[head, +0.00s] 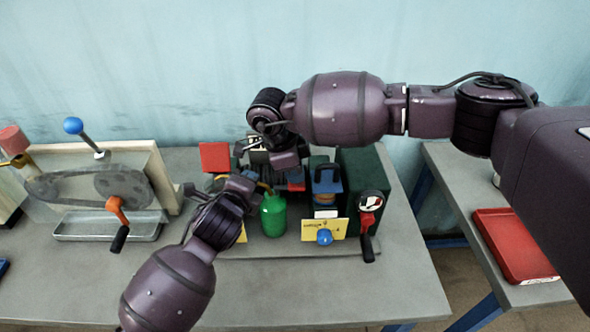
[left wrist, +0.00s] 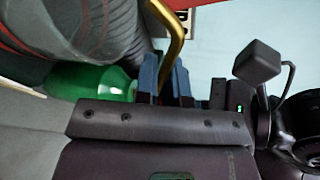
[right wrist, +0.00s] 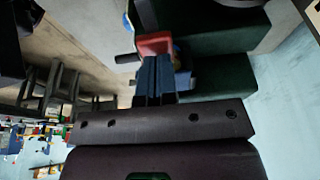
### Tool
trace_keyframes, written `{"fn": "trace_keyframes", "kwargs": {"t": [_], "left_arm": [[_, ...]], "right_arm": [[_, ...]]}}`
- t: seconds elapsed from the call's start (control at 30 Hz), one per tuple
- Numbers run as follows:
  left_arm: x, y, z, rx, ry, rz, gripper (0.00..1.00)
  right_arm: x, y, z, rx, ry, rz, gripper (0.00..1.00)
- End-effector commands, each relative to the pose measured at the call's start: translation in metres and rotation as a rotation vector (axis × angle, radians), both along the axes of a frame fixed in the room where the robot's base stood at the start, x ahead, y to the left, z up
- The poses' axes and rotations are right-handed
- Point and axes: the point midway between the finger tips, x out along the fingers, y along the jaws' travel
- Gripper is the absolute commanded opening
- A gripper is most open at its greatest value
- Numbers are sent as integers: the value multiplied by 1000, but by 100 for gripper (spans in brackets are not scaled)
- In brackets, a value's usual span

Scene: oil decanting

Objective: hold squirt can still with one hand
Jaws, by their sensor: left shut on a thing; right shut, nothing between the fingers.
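The squirt can (head: 273,214) is a green can, upright on the grey base at the middle of the bench. In the left wrist view its green body (left wrist: 100,82) and brass spout (left wrist: 174,40) show beside the blue fingers. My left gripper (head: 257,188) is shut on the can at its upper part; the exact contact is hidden. My right gripper (head: 290,170) is above and behind the can, shut and empty. In the right wrist view its blue fingers (right wrist: 154,80) are together, close to a red part (right wrist: 155,44).
A dark green box (head: 365,165) with a red crank (head: 369,225) stands right of the can. A yellow card (head: 325,229) and blue knob (head: 324,237) are in front of it. A belt machine (head: 95,188) stands left. The front bench is clear. A red tray (head: 515,246) lies far right.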

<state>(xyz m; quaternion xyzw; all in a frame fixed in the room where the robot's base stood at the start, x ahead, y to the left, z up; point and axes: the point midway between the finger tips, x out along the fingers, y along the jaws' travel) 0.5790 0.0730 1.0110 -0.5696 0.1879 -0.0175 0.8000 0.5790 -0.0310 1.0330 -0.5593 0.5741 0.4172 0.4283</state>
Motion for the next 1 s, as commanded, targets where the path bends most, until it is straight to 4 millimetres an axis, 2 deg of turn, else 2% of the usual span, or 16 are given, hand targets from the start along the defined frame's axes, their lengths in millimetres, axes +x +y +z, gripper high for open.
{"fn": "trace_keyframes", "kwargs": {"t": [0.17, 0.5, 1.0], "left_arm": [[0, 0, 0, 0, 0, 0, 0], [0, 0, 0, 0, 0, 0, 0], [0, 0, 0, 0, -1, 0, 0]], "right_arm": [[0, -2, -2, 29, 0, -1, 0], [-1, -11, -12, 218, -4, -2, 0], [-1, -13, -16, 217, -5, 0, 0]]}}
